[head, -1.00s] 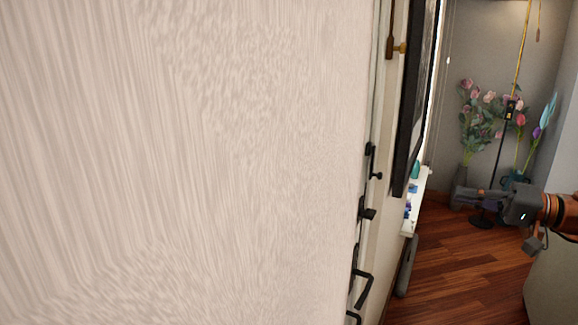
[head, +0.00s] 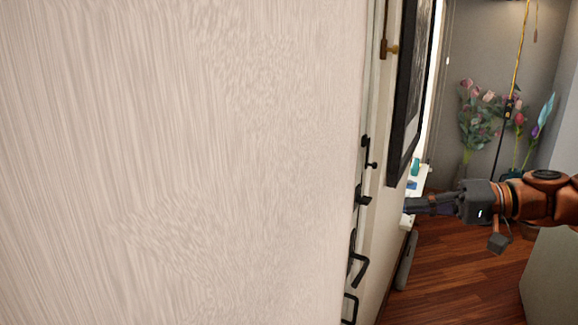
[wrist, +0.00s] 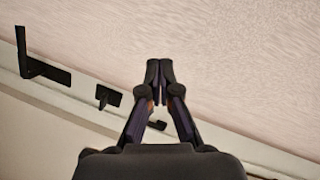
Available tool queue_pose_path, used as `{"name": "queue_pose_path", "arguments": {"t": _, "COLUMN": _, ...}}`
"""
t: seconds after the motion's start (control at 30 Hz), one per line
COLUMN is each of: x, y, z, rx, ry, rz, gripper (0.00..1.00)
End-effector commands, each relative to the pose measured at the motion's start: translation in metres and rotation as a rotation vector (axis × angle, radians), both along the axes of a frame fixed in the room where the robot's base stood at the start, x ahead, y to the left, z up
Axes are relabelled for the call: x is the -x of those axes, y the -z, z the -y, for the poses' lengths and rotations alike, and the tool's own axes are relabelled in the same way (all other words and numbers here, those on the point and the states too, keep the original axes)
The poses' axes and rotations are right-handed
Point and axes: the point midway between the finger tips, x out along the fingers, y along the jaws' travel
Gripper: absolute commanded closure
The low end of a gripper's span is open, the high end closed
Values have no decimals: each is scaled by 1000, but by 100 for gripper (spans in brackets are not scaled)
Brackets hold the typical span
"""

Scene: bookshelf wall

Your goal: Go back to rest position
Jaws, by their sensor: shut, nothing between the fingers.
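My gripper (head: 408,206) reaches in from the right in the head view, pointing left toward the edge of a large pale panel (head: 180,160). In the wrist view my gripper (wrist: 160,66) has its fingertips together, with nothing between them. The pale panel (wrist: 230,60) fills the upper part of that view. Black handles and latches (head: 362,195) line the panel's edge. One black handle (wrist: 40,65) shows at the left of the wrist view. I cannot tell whether the fingertips touch anything.
A dark picture frame (head: 405,130) hangs on the wall beyond the panel. A white ledge (head: 420,182) with small items lies behind my gripper. Flowers (head: 480,115) stand in the far corner. A pale block (head: 552,280) stands at the lower right. Wooden floor (head: 450,285) between is clear.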

Motion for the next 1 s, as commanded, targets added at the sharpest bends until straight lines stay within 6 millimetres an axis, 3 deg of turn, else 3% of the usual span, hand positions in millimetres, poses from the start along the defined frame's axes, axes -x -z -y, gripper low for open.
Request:
{"name": "queue_pose_path", "arguments": {"t": 0.17, "x": 32, "y": 16, "z": -67, "rx": 139, "ry": -101, "rz": -89, "gripper": 100}}
{"name": "queue_pose_path", "arguments": {"t": 0.3, "x": 74, "y": 47, "z": -119, "rx": 308, "ry": -180, "rz": -182, "gripper": 100}}
{"name": "queue_pose_path", "arguments": {"t": 0.5, "x": 139, "y": 104, "z": -154, "rx": 573, "ry": -228, "rz": -306, "gripper": 100}}
{"name": "queue_pose_path", "arguments": {"t": 0.73, "x": 213, "y": 172, "z": -143, "rx": 888, "ry": -205, "rz": -428, "gripper": 100}}
{"name": "queue_pose_path", "arguments": {"t": 1.0, "x": 284, "y": 230, "z": -88, "rx": 1195, "ry": -102, "rz": -541, "gripper": 100}}
